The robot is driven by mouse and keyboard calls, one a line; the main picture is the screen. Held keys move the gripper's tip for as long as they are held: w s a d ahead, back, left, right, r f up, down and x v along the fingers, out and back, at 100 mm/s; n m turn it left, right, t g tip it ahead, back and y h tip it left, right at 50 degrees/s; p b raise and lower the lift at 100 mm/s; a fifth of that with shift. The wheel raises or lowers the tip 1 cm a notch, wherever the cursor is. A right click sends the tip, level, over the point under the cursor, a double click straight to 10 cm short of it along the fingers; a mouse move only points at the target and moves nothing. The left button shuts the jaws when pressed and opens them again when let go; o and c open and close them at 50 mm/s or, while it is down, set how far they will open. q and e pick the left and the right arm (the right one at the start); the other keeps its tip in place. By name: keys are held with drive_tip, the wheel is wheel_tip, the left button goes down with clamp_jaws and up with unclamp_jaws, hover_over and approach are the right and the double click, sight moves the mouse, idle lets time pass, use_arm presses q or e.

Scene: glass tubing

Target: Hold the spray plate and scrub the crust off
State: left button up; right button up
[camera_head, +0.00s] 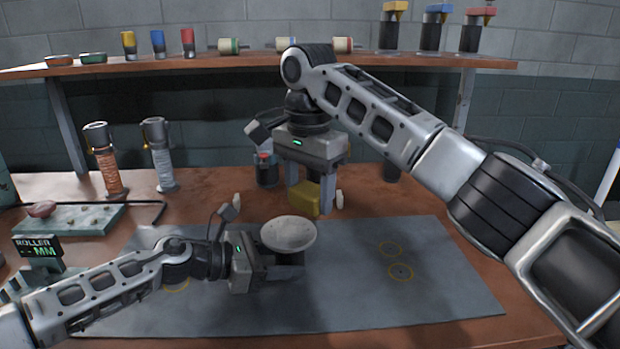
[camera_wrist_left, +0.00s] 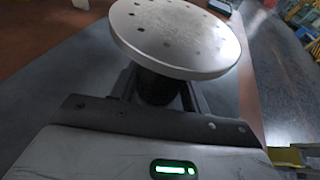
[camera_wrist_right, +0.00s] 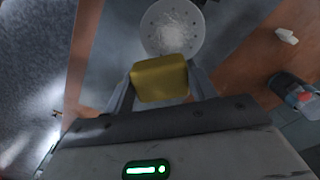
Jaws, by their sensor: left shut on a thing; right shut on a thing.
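The spray plate (camera_head: 288,233) is a round, pale disc with small holes, held face up over the grey mat. My left gripper (camera_head: 287,268) is shut on the dark stem under it; the plate (camera_wrist_left: 175,38) and stem (camera_wrist_left: 157,87) show in the left wrist view. Whitish streaky crust (camera_wrist_right: 172,30) lies around the middle of the plate in the right wrist view. My right gripper (camera_head: 320,198) points down behind the plate, shut on a yellow scrubbing block (camera_head: 305,200). The block (camera_wrist_right: 159,78) appears apart from the plate in the head view.
The grey mat (camera_head: 440,280) is clear at the right, with yellow ring marks. Two coil-filled cylinders (camera_head: 160,155) and a green tray (camera_head: 75,221) are at the left.

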sight(310, 231)
drive_tip(key=shift+f, duration=1.6)
drive_tip(key=shift+a+f, duration=0.35)
drive_tip(key=shift+f, duration=0.4)
drive_tip(key=shift+c, duration=0.4)
drive_tip(key=shift+s+a, duration=0.15)
drive_tip(key=shift+a, duration=3.1)
drive_tip(key=shift+d+f, duration=0.1)
drive_tip(key=shift+d, duration=3.6)
drive_tip(key=shift+s+a, duration=0.15)
drive_tip(key=shift+a, duration=3.55)
drive_tip(key=shift+w+d, duration=0.2)
drive_tip(key=shift+d, duration=3.45)
drive_tip(key=shift+r, duration=4.15)
